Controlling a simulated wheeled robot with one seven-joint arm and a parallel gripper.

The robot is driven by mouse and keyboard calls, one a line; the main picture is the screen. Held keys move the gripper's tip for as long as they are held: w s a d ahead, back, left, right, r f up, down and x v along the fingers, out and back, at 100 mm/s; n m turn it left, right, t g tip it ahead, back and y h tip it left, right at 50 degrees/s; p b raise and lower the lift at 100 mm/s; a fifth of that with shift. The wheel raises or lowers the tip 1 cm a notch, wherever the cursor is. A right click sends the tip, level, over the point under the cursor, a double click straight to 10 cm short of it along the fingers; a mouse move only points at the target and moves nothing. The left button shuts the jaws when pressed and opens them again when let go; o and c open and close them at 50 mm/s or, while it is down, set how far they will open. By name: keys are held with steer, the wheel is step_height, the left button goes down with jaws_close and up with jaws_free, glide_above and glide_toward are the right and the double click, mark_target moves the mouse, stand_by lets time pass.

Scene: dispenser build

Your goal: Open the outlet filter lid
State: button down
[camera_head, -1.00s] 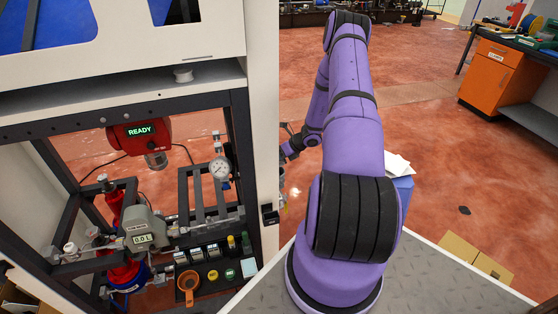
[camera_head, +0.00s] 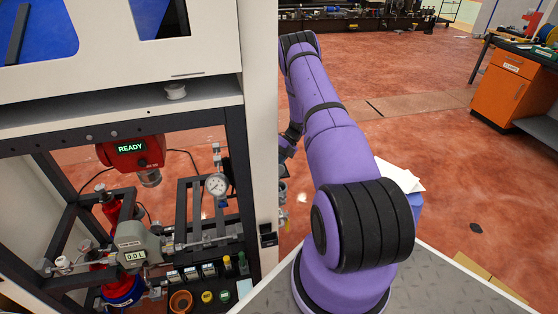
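The dispenser frame stands at the left. In it a red cylindrical housing (camera_head: 104,277) with a blue collar (camera_head: 123,292) sits low behind a grey flow meter (camera_head: 136,247) reading 0.0 L. I cannot tell for sure which part is the outlet filter lid or whether it is open. A red unit (camera_head: 130,149) showing READY hangs above, with a clear-looking cup (camera_head: 149,178) under it. My purple arm stands right of the white post, its far part running down behind the upper arm. My gripper is not visible; the post's edge cuts off the view there.
A round pressure gauge (camera_head: 216,186) stands on the piping. An orange bowl (camera_head: 181,301) and small bottles lie on the low shelf. The white post (camera_head: 262,130) separates the frame from my arm.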

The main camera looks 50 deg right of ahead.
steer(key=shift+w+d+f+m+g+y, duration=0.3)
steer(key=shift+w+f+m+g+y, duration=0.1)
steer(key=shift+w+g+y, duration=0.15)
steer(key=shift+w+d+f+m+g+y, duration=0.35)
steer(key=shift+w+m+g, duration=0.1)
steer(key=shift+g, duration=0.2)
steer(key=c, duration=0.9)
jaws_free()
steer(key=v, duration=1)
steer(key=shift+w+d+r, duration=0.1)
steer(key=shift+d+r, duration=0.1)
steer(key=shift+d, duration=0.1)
